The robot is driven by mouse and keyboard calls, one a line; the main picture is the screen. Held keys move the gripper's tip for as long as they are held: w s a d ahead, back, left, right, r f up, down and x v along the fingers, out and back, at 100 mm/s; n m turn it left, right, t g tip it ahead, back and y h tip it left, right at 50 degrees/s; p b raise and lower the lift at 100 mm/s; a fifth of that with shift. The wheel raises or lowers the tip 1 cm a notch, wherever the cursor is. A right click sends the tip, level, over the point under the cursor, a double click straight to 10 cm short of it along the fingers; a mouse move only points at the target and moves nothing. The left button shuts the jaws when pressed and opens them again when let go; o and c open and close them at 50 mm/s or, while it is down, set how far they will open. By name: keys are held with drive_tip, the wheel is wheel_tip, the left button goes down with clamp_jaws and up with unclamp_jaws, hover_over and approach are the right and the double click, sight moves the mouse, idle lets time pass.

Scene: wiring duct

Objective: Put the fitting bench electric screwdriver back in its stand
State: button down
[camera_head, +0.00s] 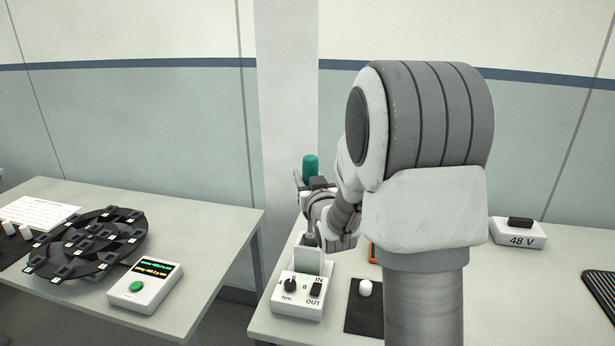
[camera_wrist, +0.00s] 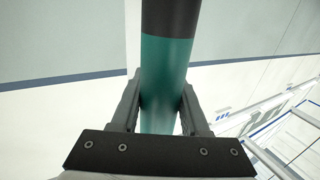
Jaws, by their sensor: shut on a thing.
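The electric screwdriver (camera_wrist: 166,75), a teal cylinder with a black section, stands between the two fingers of my gripper (camera_wrist: 160,108) in the wrist view. The fingers are shut on its teal part. In the head view, the screwdriver's teal end (camera_head: 310,168) points up above my gripper (camera_head: 318,184), over the left part of the right bench. I cannot make out the stand for certain; a white control box (camera_head: 298,296) with an Nm dial and a pale upright plate (camera_head: 308,261) is below my gripper.
A black mat with a white knob-like piece (camera_head: 365,288) lies right of the control box. A 48 V box (camera_head: 518,232) stands farther right. The left bench (camera_head: 205,240) holds a black round rack (camera_head: 88,243) and a display box (camera_head: 146,284). A gap separates the benches.

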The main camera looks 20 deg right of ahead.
drive_tip(key=shift+f+b, duration=5.65)
drive_tip(key=shift+b, duration=0.35)
drive_tip(key=shift+c, duration=1.6)
unclamp_jaws()
drive_tip(key=shift+s, duration=0.1)
